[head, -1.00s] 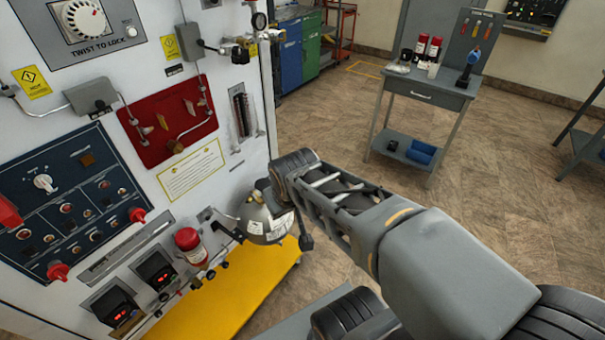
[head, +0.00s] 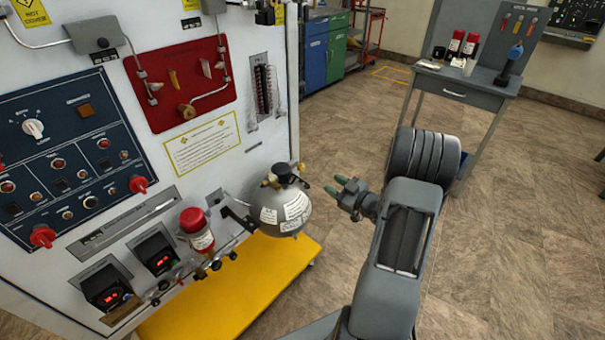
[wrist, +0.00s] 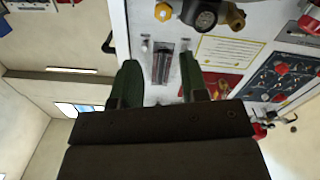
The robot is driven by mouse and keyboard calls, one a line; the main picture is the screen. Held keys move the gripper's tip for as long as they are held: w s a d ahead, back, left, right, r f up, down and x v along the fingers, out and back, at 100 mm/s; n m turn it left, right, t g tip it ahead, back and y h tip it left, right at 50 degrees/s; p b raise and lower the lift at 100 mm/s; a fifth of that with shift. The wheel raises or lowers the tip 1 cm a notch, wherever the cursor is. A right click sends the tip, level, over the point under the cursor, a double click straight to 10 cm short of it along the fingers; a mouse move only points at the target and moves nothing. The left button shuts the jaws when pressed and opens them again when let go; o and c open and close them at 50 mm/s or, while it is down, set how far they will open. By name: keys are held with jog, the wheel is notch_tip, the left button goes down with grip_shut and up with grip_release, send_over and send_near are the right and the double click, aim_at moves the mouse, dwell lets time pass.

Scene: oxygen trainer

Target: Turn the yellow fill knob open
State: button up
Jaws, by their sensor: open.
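A round grey cylinder (head: 283,212) with a white label hangs low at the panel's right edge. Small yellow-brass fittings sit on its top, one at left (head: 268,182) and one at right (head: 301,167); I cannot tell for sure which is the fill knob. The upside-down wrist view shows a dark gauge (wrist: 205,18) between a yellow knob (wrist: 163,11) and a brass fitting (wrist: 235,15). My gripper (head: 338,187) is right of the cylinder, apart from it, pointing left. Its green-tipped fingers (wrist: 158,66) are spread and empty.
A red board (head: 215,95) with small handles and a brass knob (head: 187,112) is up left. A red-capped bottle (head: 196,230) stands left of the cylinder. A yellow base (head: 235,295) lies below. A grey table (head: 465,85) is behind; the floor between is clear.

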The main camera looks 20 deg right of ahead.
aim_at(303, 169)
jog(key=shift+y, duration=0.4)
jog(key=x, duration=1.3)
jog(key=shift+a+f, duration=0.15)
jog(key=shift+w, duration=0.1)
jog(key=shift+c, duration=0.3)
jog(key=c, duration=0.6)
jog(key=shift+f, duration=0.1)
